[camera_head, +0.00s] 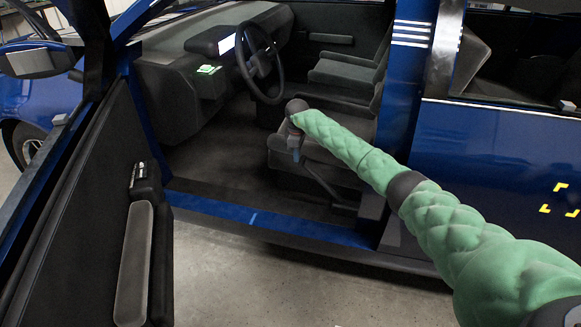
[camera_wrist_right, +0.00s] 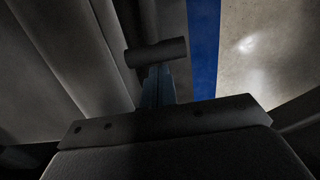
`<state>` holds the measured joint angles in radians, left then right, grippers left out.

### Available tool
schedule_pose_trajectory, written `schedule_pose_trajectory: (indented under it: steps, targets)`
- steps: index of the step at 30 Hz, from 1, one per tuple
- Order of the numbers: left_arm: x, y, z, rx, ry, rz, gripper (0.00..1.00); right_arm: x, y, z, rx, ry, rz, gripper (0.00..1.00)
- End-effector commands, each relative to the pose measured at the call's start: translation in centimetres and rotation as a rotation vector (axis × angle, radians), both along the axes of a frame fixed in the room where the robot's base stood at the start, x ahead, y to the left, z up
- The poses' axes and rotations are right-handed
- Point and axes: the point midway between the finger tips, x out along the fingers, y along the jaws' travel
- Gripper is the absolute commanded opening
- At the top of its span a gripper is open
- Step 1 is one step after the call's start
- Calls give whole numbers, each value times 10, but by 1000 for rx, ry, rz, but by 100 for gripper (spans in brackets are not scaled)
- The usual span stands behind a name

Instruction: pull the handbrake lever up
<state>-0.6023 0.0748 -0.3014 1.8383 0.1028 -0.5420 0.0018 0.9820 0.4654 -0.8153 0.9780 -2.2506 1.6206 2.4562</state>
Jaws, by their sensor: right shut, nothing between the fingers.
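My right gripper (camera_head: 295,155) hangs at the end of the green padded arm, beside the front edge of the near seat. It is shut and holds nothing. A thin dark lever-like bar (camera_head: 322,184) slants down to the right from just below the fingertips, along the seat's side; it may be the handbrake lever. I cannot tell whether the fingers touch it. In the right wrist view, the narrow bluish fingers (camera_wrist_right: 158,88) are together, and a short dark cylinder (camera_wrist_right: 156,53) lies crosswise at their tips; I cannot tell whether it belongs to the lever. My left gripper is not in view.
The steering wheel (camera_head: 259,64) and dashboard (camera_head: 165,95) are beyond my gripper to the left. The open door (camera_head: 75,215) stands at the left. The blue sill (camera_head: 260,217) and door pillar (camera_head: 402,90) frame the opening. The footwell floor (camera_head: 225,165) is clear.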

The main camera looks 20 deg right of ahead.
Motion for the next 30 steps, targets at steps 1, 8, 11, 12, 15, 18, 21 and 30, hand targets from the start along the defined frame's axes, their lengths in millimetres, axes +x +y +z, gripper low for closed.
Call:
schedule_pose_trajectory:
  steps: [1,8,11,12,15,18,21,30]
  targets:
    - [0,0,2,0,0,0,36,1,-10,13,-7,-4,-9,0]
    - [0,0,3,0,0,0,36,3,-3,46,-3,-3,-1,0]
    - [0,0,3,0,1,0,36,3,0,56,-1,0,0,0]
    - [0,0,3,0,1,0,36,3,0,58,-1,0,0,0]
    - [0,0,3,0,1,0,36,3,1,61,-1,-1,1,0]
    - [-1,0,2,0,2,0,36,3,1,61,0,0,1,0]
    - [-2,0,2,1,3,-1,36,3,2,60,0,0,2,0]
    - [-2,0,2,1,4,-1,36,3,2,60,1,-1,40,0]
